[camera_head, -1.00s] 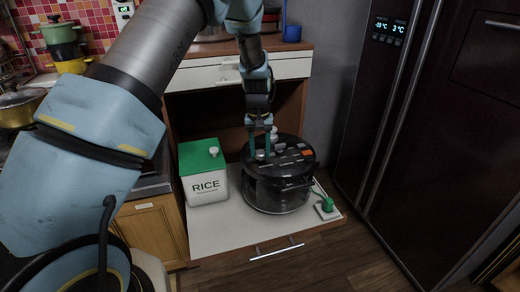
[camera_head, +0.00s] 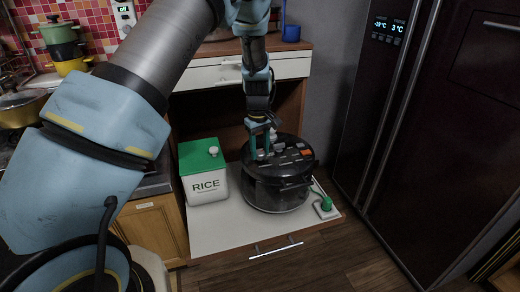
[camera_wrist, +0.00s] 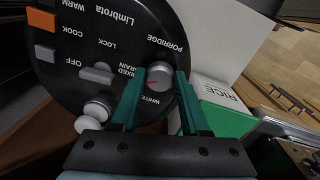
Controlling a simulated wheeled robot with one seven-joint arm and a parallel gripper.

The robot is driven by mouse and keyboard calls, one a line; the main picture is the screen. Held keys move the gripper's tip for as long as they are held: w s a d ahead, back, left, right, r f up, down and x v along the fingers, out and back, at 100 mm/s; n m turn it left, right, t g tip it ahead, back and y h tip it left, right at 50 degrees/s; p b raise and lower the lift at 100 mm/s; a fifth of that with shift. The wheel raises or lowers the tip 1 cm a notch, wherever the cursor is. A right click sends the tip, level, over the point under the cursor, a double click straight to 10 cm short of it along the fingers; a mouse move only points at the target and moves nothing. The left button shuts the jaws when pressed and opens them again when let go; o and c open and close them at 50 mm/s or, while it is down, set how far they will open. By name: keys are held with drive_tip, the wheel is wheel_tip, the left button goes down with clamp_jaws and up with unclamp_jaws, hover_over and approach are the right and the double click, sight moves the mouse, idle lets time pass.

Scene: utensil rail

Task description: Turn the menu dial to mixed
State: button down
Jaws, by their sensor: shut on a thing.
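The black rice cooker (camera_head: 278,192) stands on the pull-out shelf, its lid panel facing up with several buttons. The grey menu dial (camera_wrist: 160,74) shows in the wrist view among the labels PORRIDGE, WHITE and MIXED GRAIN. Its small red mark lies on the left side of the knob, toward the MIXED GRAIN and WHITE labels; which one exactly I cannot tell. My gripper (camera_wrist: 156,82) is shut on the dial, one green finger on each side of it. In the head view my gripper (camera_head: 262,152) reaches down onto the lid's left part, and its fingers hide the dial.
A white rice box (camera_head: 206,186) with a green lid stands close to the cooker's left. A green plug (camera_head: 326,203) sits in a socket at the shelf's right. The white shelf (camera_head: 235,235) is bare in front. A dark fridge (camera_head: 430,130) stands on the right.

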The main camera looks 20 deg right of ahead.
sight(258, 153)
idle(0.4)
drive_tip(key=shift+c, duration=2)
unclamp_jaws()
wheel_tip(258, 153, up, 11)
drive_tip(key=b, duration=0.2)
drive_tip(key=shift+a, duration=0.2)
